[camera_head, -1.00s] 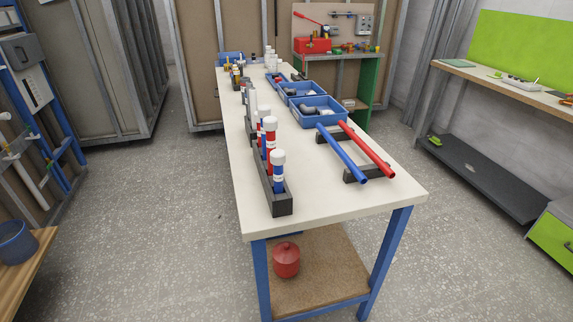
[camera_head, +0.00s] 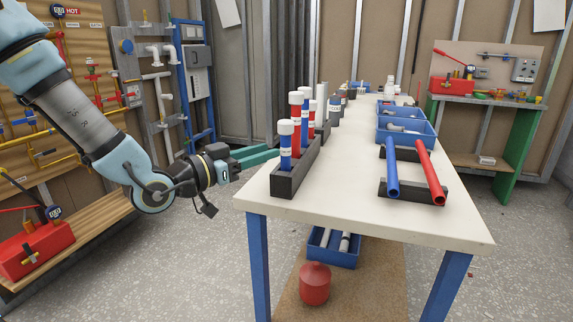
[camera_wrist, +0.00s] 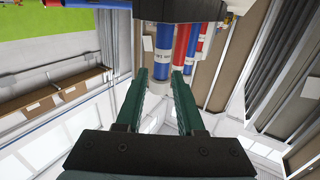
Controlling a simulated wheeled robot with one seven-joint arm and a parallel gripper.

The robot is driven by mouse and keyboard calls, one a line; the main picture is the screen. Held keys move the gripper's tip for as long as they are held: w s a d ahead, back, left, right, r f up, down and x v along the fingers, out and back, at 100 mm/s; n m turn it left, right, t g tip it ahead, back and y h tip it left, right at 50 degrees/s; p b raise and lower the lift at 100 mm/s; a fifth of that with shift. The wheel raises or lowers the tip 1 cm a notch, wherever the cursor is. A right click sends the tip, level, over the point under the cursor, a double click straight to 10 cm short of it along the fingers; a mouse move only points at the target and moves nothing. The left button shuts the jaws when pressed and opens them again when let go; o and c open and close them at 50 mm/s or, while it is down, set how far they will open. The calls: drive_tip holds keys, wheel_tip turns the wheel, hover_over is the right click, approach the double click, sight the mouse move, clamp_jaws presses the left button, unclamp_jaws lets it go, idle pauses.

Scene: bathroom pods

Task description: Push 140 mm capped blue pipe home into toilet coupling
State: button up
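Several red and blue pipes with white caps stand upright in a dark rack (camera_head: 297,170) on the near left of the table. The nearest is a short blue capped pipe (camera_head: 286,146); its label is too small to read. My gripper (camera_head: 272,152), with green fingers, points at this pipe from the left. In the upside-down wrist view, my gripper (camera_wrist: 160,76) is open, with a finger on either side of the blue pipe (camera_wrist: 163,48) and its white cap. I cannot tell whether the fingertips reach around it; no grip shows. The toilet coupling is not in view.
A loose blue pipe (camera_head: 391,167) and red pipe (camera_head: 430,172) lie on dark supports at the table's right. Blue bins (camera_head: 408,141) stand behind them. The white table top (camera_head: 350,190) is clear in front. A red toolbox (camera_head: 36,250) sits on a bench at left.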

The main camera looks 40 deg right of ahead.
sight(283, 146)
drive_tip(key=d, duration=0.4)
drive_tip(key=shift+w, duration=0.1)
drive_tip(key=shift+w+d+f+p, duration=0.15)
drive_tip(key=shift+d+p, duration=0.25)
drive_tip(key=shift+d, duration=1.1)
drive_tip(key=shift+w+d+f+p, duration=0.15)
drive_tip(key=shift+d+p, duration=0.2)
drive_tip(key=shift+d, duration=1.1)
drive_tip(key=shift+r, duration=0.1)
drive_tip(key=shift+c, duration=0.2)
clamp_jaws()
